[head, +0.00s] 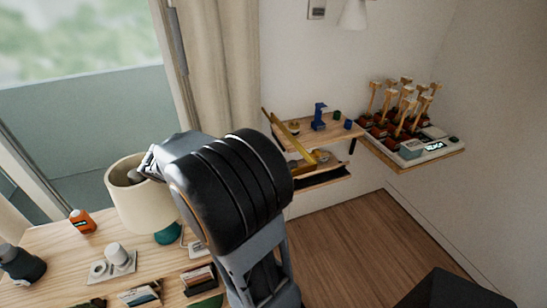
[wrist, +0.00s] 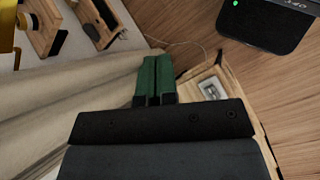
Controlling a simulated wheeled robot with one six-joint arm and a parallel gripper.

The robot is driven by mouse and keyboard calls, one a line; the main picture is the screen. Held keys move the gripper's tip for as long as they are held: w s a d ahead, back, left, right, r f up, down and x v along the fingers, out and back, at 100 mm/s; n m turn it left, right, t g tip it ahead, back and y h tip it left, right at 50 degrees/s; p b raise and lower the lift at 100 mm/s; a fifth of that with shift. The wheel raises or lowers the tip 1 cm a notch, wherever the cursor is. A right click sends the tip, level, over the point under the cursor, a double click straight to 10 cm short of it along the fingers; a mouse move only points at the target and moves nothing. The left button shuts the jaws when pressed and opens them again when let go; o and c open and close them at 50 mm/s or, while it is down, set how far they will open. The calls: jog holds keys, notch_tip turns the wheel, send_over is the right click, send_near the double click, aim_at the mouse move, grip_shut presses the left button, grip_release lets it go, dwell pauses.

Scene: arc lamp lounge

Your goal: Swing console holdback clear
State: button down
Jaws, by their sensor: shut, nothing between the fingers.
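I cannot tell for certain which part is the console holdback. In the head view, a long yellow bar (head: 289,137) slants across the front of a two-tier wooden wall shelf (head: 341,129). In the wrist view, a yellow piece (wrist: 6,25) is cut off at the top left corner, beside wooden pieces with dark fittings (wrist: 43,28). My gripper (wrist: 155,60) shows green fingers pressed together with nothing between them. It points at the gap between pale curtain cloth and the wooden floor, apart from the yellow piece.
A cream lamp (head: 139,199) stands on the wooden table (head: 50,240), near an orange bottle (head: 82,221). A curtain (head: 222,70) hangs behind my arm. A right wall shelf (head: 405,165) bears several wooden-handled items. A black box (wrist: 265,22) sits at the wrist view's top right.

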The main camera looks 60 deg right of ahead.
jog(key=w+d+f+n+g+h+p, duration=0.15)
jog(key=d+n+g+h, duration=0.4)
jog(key=d, duration=0.95)
jog(key=s+d+m+g+p, duration=0.1)
jog(key=s+d+g+p, duration=0.1)
jog(key=s+d, duration=0.4)
jog(key=shift+s+d+g, duration=0.25)
jog(key=shift+d+g, duration=0.15)
jog(key=shift+g, duration=0.05)
jog(key=shift+d+h, duration=0.1)
jog(key=shift+h, duration=0.25)
